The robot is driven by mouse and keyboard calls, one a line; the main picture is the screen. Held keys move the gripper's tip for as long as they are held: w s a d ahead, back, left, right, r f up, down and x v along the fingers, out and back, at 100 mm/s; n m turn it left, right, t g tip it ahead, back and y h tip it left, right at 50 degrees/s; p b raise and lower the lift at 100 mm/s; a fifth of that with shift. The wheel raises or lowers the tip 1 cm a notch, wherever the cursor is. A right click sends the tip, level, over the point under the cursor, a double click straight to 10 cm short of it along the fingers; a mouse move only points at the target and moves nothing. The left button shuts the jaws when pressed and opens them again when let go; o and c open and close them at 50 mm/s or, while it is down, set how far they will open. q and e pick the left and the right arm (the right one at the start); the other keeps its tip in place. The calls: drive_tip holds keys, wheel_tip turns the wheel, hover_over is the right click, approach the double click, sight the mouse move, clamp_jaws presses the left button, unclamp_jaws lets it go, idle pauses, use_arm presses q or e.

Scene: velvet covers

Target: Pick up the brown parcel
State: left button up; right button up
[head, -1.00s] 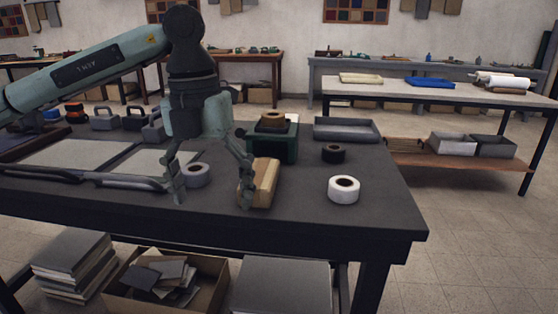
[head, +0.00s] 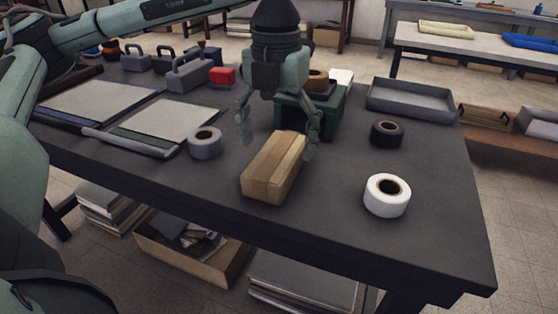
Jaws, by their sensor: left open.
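The brown parcel (head: 270,172) is a taped, oblong box lying on the dark table near its front edge, in the middle of the head view. My left gripper (head: 277,143) points down at the far end of the parcel. Its two fingers are spread wide, one to the left and one to the right of the parcel's far end, and nothing is held between them. I cannot tell whether the right finger touches the parcel. My right gripper is not in view.
A grey tape roll (head: 205,143) stands left of the parcel. A white roll (head: 387,195) and a black roll (head: 387,133) lie to the right. A green box (head: 322,112) is behind the gripper, and a grey tray (head: 410,101) at the back right.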

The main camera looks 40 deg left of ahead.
sight(277, 153)
use_arm(q)
wheel_tip(277, 153, down, 3)
drive_tip(key=shift+f, duration=0.15)
drive_tip(key=shift+w, duration=0.1)
drive_tip(key=c, duration=1.5)
